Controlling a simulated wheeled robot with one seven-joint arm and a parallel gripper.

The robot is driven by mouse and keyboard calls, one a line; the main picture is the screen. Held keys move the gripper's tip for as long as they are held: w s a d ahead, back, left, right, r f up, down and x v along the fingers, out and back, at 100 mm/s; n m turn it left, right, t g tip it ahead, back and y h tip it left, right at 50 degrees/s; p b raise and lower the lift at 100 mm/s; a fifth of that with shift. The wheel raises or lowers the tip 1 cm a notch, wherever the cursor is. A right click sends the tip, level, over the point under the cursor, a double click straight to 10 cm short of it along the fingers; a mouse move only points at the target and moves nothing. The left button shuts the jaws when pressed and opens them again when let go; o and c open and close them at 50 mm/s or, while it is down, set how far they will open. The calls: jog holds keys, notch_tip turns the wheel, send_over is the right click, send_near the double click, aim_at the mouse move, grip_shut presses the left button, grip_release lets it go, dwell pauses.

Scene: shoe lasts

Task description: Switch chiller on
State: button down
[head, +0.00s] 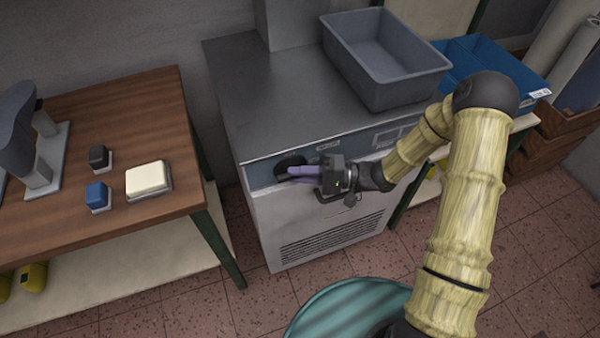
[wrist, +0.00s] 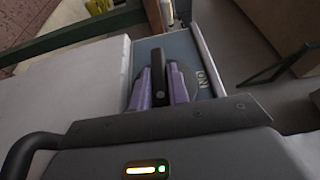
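The chiller (head: 255,110) is a grey metal cabinet with a blue-grey control strip and a vent grille low on its front. A black rotary knob (head: 288,162) sits at the left end of the strip. In the wrist view its raised bar handle (wrist: 158,70) points along the gripper, with the letters ON printed to the right of the dial. My gripper (head: 298,173) reaches the knob from the right. Its two purple fingers (wrist: 160,88) lie on either side of the handle and appear closed against it. The dial is partly hidden by the fingers.
A grey bin (head: 385,85) stands on the chiller's top and a blue crate (head: 490,65) is to its right. A wooden table (head: 130,100) on the left carries a shoe last stand and blue, black and cream blocks. A teal round object (head: 345,308) is in front.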

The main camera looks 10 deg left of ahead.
jog(key=shift+r+h+p, duration=0.15)
jog(key=shift+h+p, duration=0.15)
jog(key=shift+p, duration=0.55)
jog(key=shift+r+n+h+p, duration=0.25)
jog(key=shift+h+p, duration=0.25)
jog(key=shift+p, duration=0.5)
jog(key=n+t+h, duration=0.1)
jog(key=t+h, duration=0.1)
jog(key=h, duration=0.2)
jog(key=n+t+h, duration=0.1)
jog(key=t+h, duration=0.1)
jog(key=h, duration=0.2)
jog(key=s+a+n+t+h, duration=0.1)
jog(key=n+t+h, duration=0.1)
jog(key=h, duration=0.3)
jog(key=shift+s+a, duration=0.1)
jog(key=shift+r+t+h+b, duration=0.15)
jog(key=shift+t+h+b, duration=0.25)
jog(key=shift+b, duration=0.45)
